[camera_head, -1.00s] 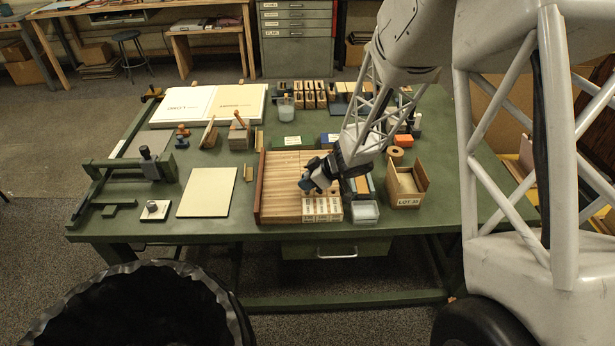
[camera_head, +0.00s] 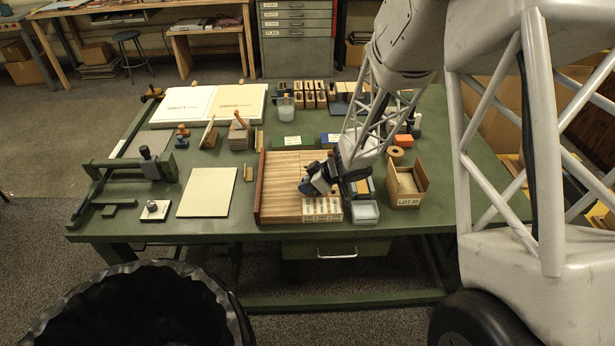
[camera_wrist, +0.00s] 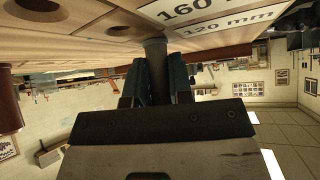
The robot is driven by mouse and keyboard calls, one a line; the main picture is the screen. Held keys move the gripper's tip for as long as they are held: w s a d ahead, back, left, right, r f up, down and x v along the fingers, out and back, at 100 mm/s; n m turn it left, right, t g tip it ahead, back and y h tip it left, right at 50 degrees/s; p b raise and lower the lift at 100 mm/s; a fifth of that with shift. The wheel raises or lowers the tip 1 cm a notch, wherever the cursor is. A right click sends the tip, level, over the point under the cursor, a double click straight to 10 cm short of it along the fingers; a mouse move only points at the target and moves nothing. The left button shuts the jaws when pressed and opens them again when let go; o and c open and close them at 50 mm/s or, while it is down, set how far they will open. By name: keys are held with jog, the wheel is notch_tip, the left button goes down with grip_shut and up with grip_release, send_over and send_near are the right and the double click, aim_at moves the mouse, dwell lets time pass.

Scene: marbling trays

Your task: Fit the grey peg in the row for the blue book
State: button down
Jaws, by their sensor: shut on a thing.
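My gripper (camera_head: 308,187) is low over the front of the wooden board (camera_head: 280,190) with long grooved rows, just behind its white labels (camera_head: 322,208). In the wrist view my gripper (camera_wrist: 156,82) is shut on the grey peg (camera_wrist: 154,58), a dark grey cylinder between the fingers. The peg's end meets the wooden surface beside labels reading "160 mm" and "120 mm" (camera_wrist: 205,18). I cannot tell whether the end is inside a hole.
A clear bin (camera_head: 364,212) and a box marked LOT (camera_head: 405,188) stand right of the board. A pale sheet (camera_head: 207,192) lies to the left. An open book (camera_head: 205,105) and wooden blocks (camera_head: 310,95) are at the back.

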jog(key=c, duration=0.9)
grip_release()
jog(key=shift+c, duration=0.2)
jog(key=shift+d+r, duration=0.1)
jog(key=shift+d, duration=0.05)
jog(key=shift+v, duration=3.8)
